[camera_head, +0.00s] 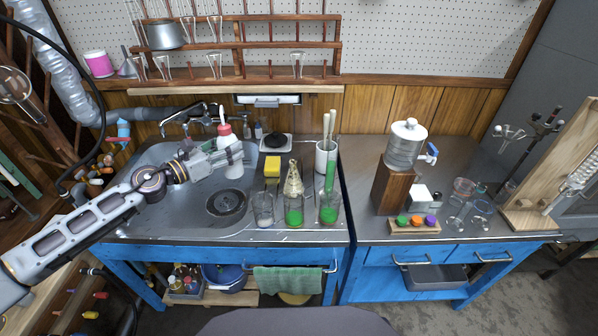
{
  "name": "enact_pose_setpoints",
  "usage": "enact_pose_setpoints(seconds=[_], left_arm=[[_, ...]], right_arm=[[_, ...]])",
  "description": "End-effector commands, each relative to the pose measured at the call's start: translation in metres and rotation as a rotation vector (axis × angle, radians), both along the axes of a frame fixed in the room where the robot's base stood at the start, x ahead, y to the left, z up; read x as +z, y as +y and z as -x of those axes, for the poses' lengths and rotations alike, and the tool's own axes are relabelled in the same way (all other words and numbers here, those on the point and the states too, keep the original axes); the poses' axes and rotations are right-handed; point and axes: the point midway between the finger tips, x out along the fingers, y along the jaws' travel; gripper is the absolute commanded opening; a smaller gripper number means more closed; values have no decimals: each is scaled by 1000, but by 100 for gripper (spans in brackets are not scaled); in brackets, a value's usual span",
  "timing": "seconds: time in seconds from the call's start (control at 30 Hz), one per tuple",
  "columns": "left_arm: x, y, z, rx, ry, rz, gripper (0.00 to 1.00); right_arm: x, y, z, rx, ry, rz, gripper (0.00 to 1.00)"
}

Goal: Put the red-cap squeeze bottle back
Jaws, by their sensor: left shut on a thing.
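The red-cap squeeze bottle (233,169) is white with a red cap and stands upright at the right back part of the sink. My left gripper (236,156) reaches in from the left and is shut on the bottle's body below the cap. The gripper covers part of the bottle. I cannot tell whether the bottle's base touches the surface below. My right gripper is not in view.
The metal sink (180,208) has a faucet (187,118) behind it. Right of the bottle are a yellow sponge (272,165), a white container with rods (326,158), and glasses with green liquid (294,213). A water dispenser (405,146) stands on the right counter.

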Motion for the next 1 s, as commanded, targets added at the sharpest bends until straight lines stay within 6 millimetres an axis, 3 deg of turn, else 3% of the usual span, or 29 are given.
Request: enact_pose_setpoints(seconds=[0.57, 1.0], left_arm=[[-21, 12, -9, -108, -31, 1, 41], [-55, 35, -11, -192, -62, -2, 41]], right_arm=[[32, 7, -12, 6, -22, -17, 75], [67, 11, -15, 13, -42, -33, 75]])
